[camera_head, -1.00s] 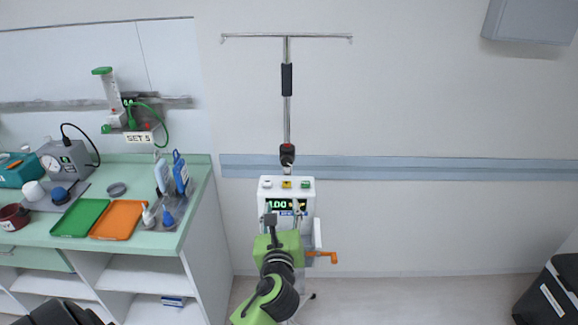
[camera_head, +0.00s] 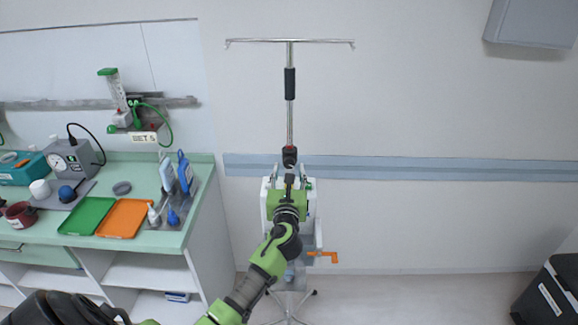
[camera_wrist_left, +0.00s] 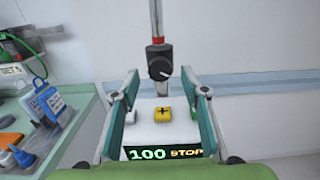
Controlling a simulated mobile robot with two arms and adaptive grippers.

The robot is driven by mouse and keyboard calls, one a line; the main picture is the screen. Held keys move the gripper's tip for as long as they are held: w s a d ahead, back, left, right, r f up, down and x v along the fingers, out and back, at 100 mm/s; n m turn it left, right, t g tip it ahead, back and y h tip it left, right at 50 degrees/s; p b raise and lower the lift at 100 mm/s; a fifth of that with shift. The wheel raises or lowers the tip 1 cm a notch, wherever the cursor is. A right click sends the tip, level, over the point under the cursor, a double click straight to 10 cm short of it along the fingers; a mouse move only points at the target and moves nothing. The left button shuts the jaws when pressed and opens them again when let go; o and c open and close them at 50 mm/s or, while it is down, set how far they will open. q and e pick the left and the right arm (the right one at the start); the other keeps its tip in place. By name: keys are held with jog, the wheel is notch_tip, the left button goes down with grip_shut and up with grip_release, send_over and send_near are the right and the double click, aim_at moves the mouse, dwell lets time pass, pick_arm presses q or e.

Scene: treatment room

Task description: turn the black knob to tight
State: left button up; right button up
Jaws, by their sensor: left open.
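The black knob (camera_wrist_left: 159,68) sits on a clamp on the metal pole, with a pale pointer line on its face. In the head view the knob (camera_head: 290,153) is just above the white pump (camera_head: 311,205). My left gripper (camera_head: 290,173) is open in front of the pump's top, just below the knob. In the left wrist view the two fingers of the left gripper (camera_wrist_left: 160,74) stand apart, one to each side of the knob, which appears beyond them. No contact shows. My right gripper is not in view.
A green counter (camera_head: 150,170) with trays and bottles stands left. A black bin (camera_head: 548,292) is at the far right.

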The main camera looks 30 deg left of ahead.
pick_arm(q)
jog(key=shift+x, duration=1)
jog(key=c, duration=1.1)
